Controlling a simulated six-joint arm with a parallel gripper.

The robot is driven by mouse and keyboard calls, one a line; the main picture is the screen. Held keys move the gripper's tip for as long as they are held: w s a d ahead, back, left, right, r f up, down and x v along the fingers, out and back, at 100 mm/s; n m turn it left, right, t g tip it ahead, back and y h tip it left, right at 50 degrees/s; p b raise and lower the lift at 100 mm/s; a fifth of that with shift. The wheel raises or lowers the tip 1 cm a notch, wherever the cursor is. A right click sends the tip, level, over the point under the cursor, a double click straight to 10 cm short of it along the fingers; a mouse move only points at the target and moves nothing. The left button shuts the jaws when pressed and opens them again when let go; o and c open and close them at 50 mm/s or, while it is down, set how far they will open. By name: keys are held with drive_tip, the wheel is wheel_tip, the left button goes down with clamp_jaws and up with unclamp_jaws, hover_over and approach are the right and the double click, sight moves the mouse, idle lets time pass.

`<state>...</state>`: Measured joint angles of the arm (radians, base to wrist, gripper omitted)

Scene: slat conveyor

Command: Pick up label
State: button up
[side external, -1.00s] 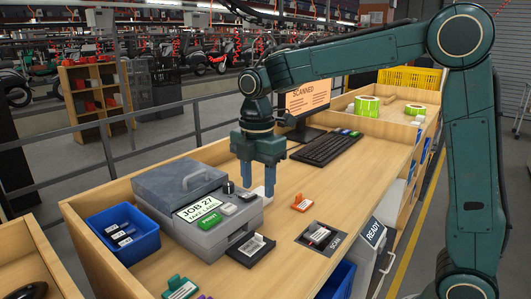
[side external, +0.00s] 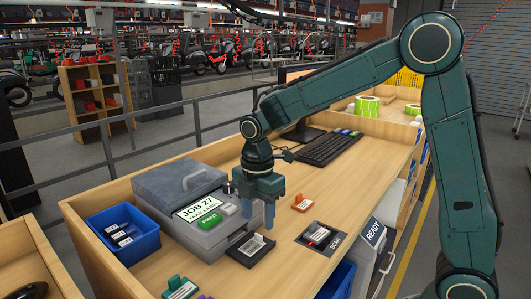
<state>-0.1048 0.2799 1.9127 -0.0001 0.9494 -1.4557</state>
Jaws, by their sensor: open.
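A label (side external: 253,245) with white print lies on the dark output tray (side external: 242,256) at the front of the grey label printer (side external: 175,190). The printer's sign reads "JOB 27 TAKE LABEL", and a green PRINT button (side external: 210,221) sits below it. My gripper (side external: 256,216) is open and empty, fingers pointing down, beside the printer's right front corner. It appears above and just behind the label, apart from it.
A blue bin (side external: 123,233) stands left of the printer. An orange tag holder (side external: 302,202), a SCAN pad (side external: 318,238) and a green holder (side external: 180,287) lie on the bench. A keyboard (side external: 333,147) and monitor are behind.

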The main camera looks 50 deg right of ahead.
sight(258, 241)
drive_tip(key=shift+a+f, duration=0.1)
drive_tip(key=shift+f, duration=2.2)
drive_tip(key=shift+c, duration=0.4)
drive_tip(key=c, duration=0.6)
